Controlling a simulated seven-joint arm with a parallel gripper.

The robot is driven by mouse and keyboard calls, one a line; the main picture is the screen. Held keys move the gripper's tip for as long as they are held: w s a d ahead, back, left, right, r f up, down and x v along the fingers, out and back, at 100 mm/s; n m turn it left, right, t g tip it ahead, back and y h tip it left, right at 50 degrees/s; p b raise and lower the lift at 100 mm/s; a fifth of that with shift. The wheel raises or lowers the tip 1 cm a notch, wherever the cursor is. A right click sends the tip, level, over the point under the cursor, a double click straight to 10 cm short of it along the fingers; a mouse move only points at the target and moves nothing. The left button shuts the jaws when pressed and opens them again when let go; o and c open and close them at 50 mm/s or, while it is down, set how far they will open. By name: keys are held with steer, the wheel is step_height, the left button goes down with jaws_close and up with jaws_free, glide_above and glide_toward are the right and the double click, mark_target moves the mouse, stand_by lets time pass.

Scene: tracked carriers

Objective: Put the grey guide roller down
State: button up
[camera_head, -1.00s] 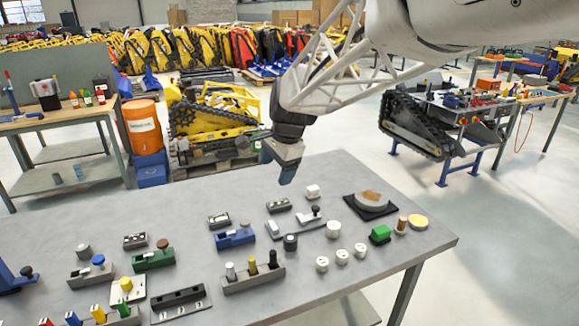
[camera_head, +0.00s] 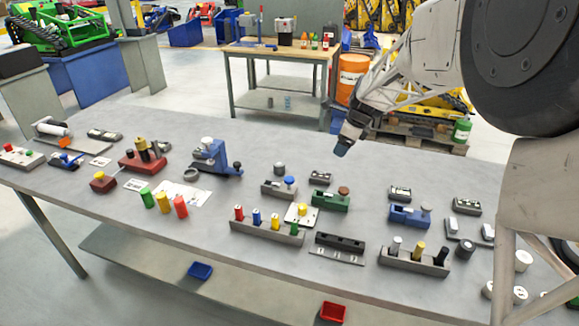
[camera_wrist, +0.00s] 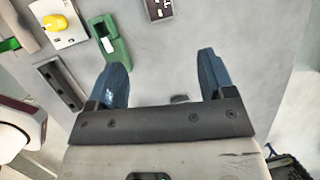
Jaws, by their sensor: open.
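My gripper (camera_head: 341,150) hangs high near the back edge of the grey table. In the wrist view its two blue fingers (camera_wrist: 162,72) are wide apart, with nothing held between them. I cannot tell for certain which thing is the grey guide roller. A plain grey cylinder (camera_head: 280,168) stands by a grey block with a blue knob, and another grey cylinder (camera_head: 397,243) stands in a grey rack. A small dark grey piece (camera_wrist: 180,99) shows just past the gripper's palm, mostly hidden.
A green block (camera_head: 330,201), a blue block (camera_head: 409,215) and a black slotted holder (camera_head: 340,243) stand on the table (camera_head: 240,140). A blue fixture (camera_head: 214,158) stands further left. The table's back strip is mostly clear. My arm hides part of the right side.

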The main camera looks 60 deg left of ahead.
steer(key=m, duration=0.2)
glide_above(281, 164)
steer(key=w+d, duration=0.1)
steer(key=d, duration=0.1)
step_height(281, 164, down, 8)
steer(key=shift+w+a+f+g, duration=0.1)
steer(key=shift+a+f+g, duration=0.1)
steer(key=shift+g, duration=0.2)
steer(key=shift+x, duration=1.25)
steer(key=shift+f, duration=0.1)
steer(key=shift+x, duration=2.5)
steer(key=shift+d, duration=0.15)
steer(key=shift+c, duration=0.2)
steer(key=c, duration=1.2)
